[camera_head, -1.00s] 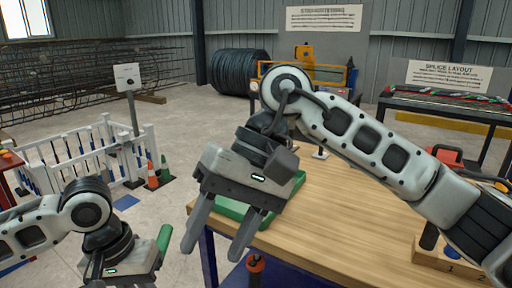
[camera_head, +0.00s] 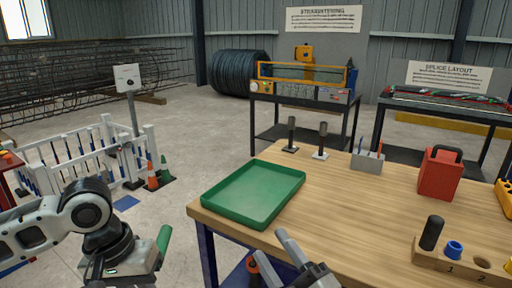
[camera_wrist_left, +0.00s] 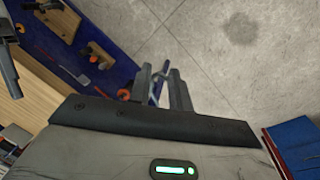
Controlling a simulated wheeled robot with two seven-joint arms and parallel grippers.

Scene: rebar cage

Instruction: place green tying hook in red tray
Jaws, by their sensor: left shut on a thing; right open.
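My left gripper (camera_wrist_left: 163,88) is shut on a thin grey piece (camera_wrist_left: 158,76), seen between the fingers in the left wrist view. In the head view a green handle (camera_head: 164,239) stands up at the far side of the left gripper; it looks like the green tying hook's handle. The rest of the hook is hidden there. My right gripper (camera_head: 273,256) is open and empty at the bottom of the head view, by the near table edge. A green tray (camera_head: 253,193), empty, lies on the wooden table's left corner. I see no red tray.
The wooden table (camera_head: 365,215) carries two dark upright tools, a grey holder (camera_head: 367,160), a red box (camera_head: 440,174) and a wooden block with holes (camera_head: 460,262). Tools lie on the blue lower shelf (camera_wrist_left: 82,45). White fencing (camera_head: 85,155) and cones stand at left.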

